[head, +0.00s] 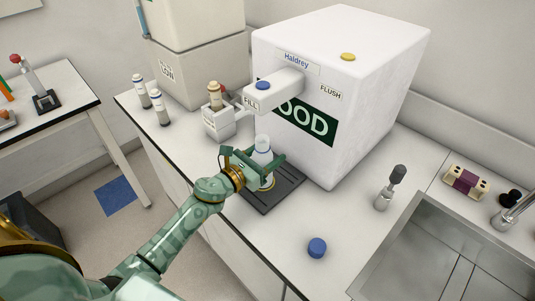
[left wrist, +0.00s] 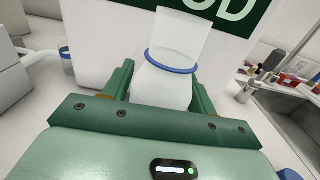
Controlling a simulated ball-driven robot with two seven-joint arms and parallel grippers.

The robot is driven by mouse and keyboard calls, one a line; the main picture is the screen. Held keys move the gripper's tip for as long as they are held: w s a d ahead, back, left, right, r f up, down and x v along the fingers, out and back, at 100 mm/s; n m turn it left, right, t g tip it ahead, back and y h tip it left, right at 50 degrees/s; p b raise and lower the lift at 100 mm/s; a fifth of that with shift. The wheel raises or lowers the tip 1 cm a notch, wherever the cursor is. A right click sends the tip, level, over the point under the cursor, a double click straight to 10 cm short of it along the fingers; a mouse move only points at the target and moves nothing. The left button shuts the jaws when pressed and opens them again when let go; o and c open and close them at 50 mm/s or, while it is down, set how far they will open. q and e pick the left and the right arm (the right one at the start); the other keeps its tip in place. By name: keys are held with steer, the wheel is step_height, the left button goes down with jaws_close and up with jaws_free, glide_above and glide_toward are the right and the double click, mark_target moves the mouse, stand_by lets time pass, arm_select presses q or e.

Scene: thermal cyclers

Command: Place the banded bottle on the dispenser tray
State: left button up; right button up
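The banded bottle (head: 263,146) is whitish with a blue band, and stands upright under the dispenser's spout. In the left wrist view the bottle (left wrist: 168,88) fills the space between my green fingers. My left gripper (head: 264,163) is shut on it, with a finger on each side. The dark ribbed dispenser tray (head: 283,194) lies directly below, in front of the white dispenser (head: 375,80). The gripper partly hides the bottle's lower part, so I cannot tell whether its base touches the tray. My right gripper is not in view.
A blue cap (head: 317,248) lies on the counter front. A grey-topped metal bottle (head: 386,190) stands near the sink (head: 450,255). A white holder with a brown-capped bottle (head: 215,97) is left of the spout. Two capped vials (head: 160,108) stand farther left.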

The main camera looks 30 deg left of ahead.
arm_select(q)
steer(key=shift+o, duration=0.9)
steer(key=shift+r, duration=0.1)
steer(key=shift+s+r, duration=0.1)
steer(key=shift+r, duration=0.05)
steer(key=b+v, duration=0.1)
steer(key=v, duration=1.1)
